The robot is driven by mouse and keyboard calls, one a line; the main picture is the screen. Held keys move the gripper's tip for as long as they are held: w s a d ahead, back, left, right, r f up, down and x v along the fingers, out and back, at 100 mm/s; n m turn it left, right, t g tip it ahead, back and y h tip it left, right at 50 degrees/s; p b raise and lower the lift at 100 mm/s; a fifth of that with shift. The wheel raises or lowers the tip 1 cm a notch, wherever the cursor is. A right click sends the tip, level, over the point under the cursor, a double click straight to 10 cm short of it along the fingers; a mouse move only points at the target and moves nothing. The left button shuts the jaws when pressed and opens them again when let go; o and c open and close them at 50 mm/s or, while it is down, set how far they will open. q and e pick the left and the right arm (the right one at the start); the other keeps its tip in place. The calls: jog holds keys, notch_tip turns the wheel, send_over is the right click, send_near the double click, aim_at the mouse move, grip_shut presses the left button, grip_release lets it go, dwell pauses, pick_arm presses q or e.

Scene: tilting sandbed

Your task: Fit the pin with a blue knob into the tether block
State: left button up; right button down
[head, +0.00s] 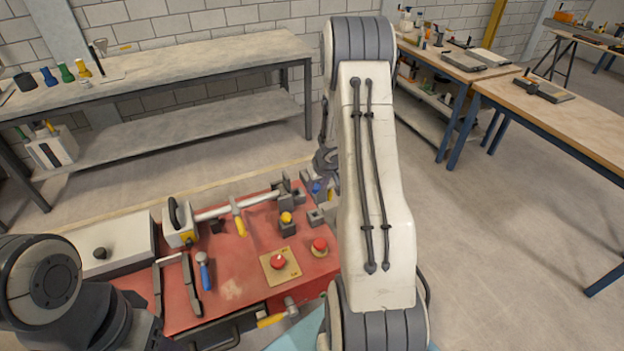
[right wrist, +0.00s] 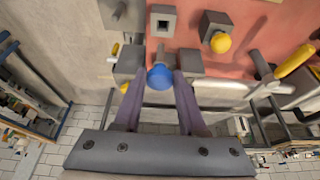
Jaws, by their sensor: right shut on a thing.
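The pin's blue knob (right wrist: 160,77) sits between the fingers of my right gripper (right wrist: 160,82) in the right wrist view. In the head view the blue knob (head: 316,188) shows small beside my right gripper (head: 325,172), which my own arm partly covers. Grey blocks flank the knob, one at left (right wrist: 130,62) and one at right (right wrist: 190,62). A grey block with a square opening (right wrist: 161,20) stands beyond it. I cannot tell which block is the tether block. My left gripper is out of view.
A block with a yellow knob (right wrist: 220,42) is close by. The red bench top (head: 225,265) also holds a red button on a tan plate (head: 278,262), a second red button (head: 319,246), a blue-handled tool (head: 204,272) and a white bar (head: 245,203) with a yellow handle.

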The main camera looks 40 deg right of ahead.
aim_at(315, 200)
dwell(0.3)
jog(key=shift+s+a+f, duration=0.1)
jog(key=shift+s, duration=0.15)
jog(key=shift+f+b, duration=1.8)
jog(key=shift+f, duration=0.3)
jog(key=shift+f+b, duration=1.85)
jog(key=shift+f, duration=0.5)
grip_release()
jog(key=shift+r, duration=0.1)
notch_tip(315, 200, up, 8)
jog(key=p, duration=0.9)
